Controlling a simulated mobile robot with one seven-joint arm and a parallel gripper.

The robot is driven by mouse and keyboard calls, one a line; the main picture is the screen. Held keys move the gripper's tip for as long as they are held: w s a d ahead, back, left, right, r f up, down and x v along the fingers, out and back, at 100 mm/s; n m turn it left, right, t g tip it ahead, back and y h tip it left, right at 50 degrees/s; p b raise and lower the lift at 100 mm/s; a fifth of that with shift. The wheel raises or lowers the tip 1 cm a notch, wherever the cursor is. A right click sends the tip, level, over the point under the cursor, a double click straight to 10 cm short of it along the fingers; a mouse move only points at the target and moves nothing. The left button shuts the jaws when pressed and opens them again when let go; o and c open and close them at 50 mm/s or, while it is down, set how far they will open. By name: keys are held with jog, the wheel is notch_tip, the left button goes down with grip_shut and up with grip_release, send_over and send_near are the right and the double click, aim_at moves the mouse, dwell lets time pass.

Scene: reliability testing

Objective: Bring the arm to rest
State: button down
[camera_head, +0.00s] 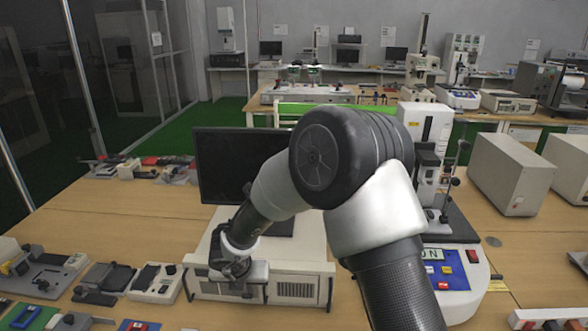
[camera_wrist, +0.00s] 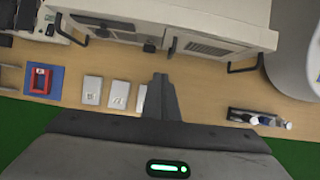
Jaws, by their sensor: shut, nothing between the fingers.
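My gripper (camera_wrist: 160,97) shows at the lower middle of the wrist view, its dark fingers together with nothing between them. In the head view my arm is raised and bent over the bench. Its far end is in front of the white computer case (camera_head: 305,262), which also shows at the top of the wrist view (camera_wrist: 200,20). I cannot make out the fingers in the head view.
A black monitor (camera_head: 225,160) stands behind my arm. A white device with a blue panel (camera_head: 465,280) is on the right, near beige boxes (camera_head: 510,175). Several small fixtures (camera_head: 155,282) lie at the left. Bare bench (camera_head: 110,220) shows at the middle left.

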jog(key=w+d+r+n+t+y, duration=0.1)
jog(key=w+r+n+t+y, duration=0.1)
jog(key=r+n, duration=0.5)
jog(key=w+d+r+n+t+y, duration=0.1)
jog(key=w+r+n+t, duration=0.15)
jog(key=r, duration=0.85)
jog(key=s+d+r+n+y, duration=0.2)
jog(key=s+d+r+n, duration=0.15)
jog(key=r+n, duration=0.45)
jog(key=s+d+r+n+g+h, duration=0.2)
jog(key=s+d+n+g+h, duration=0.2)
jog(key=s+d+n, duration=1.4)
jog(key=s+d+h, duration=0.1)
jog(key=s+d, duration=0.3)
jog(key=s, duration=0.3)
jog(key=shift+s+d, duration=0.2)
jog(key=shift+d, duration=0.2)
jog(key=shift+a+n, duration=0.1)
jog(key=shift+n, duration=0.15)
